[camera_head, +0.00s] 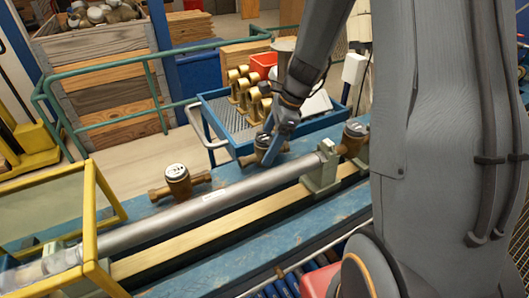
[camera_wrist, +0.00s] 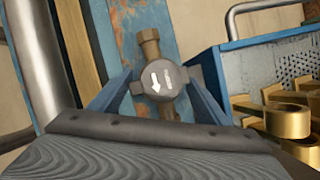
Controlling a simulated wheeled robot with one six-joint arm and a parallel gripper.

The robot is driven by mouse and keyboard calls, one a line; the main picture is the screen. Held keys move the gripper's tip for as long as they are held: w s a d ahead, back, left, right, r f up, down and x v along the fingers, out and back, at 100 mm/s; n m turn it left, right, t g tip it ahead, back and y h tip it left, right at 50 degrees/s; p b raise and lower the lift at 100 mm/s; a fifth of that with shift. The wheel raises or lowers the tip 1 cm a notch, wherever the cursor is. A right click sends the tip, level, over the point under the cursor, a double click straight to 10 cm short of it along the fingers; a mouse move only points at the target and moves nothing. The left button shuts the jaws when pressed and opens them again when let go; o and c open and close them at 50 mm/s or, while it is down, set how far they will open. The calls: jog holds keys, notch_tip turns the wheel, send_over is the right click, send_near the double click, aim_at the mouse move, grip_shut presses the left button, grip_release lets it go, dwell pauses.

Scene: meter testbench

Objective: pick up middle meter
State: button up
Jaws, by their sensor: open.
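In the wrist view my gripper's two blue fingers (camera_wrist: 160,76) are open, one on each side of the cap. I cannot tell whether they touch it. A left meter (camera_head: 178,181) stands upright on the bench. A right meter (camera_head: 354,137) stands at the far right, partly near my arm.
A silver pipe (camera_head: 215,199) runs along the blue bench (camera_head: 150,208), with a green-grey clamp (camera_head: 322,170) on it. Behind is a blue-rimmed cart (camera_head: 213,118) with several brass parts. A yellow frame (camera_head: 95,203) stands at left, and a green railing (camera_head: 100,72) at the back.

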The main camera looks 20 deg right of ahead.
jog(key=shift+x, duration=1.35)
jog(key=shift+d, duration=0.1)
jog(key=c, duration=1.4)
jog(key=shift+c, duration=1.2)
jog(key=shift+r, duration=0.1)
